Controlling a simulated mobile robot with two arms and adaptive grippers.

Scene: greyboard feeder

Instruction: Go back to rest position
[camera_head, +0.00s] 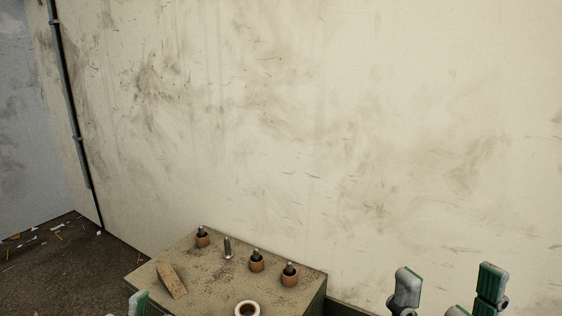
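My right gripper (448,287) shows at the bottom right. Its two green and grey fingertips stand well apart with nothing between them, in front of the pale wall and to the right of the feeder-like box. Only a green and grey fingertip of my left gripper (139,302) shows at the bottom edge, by the box's near left corner. The rest of that gripper is outside the picture, so its opening cannot be told. Neither gripper visibly holds anything.
A worn greyish-tan box (215,283) stands against the pale wall (300,120). On it are several metal pegs, three with brown collars (256,266), a tan flat block (171,280) and a pale ring (247,308). Debris litters the dark floor (50,275) at left.

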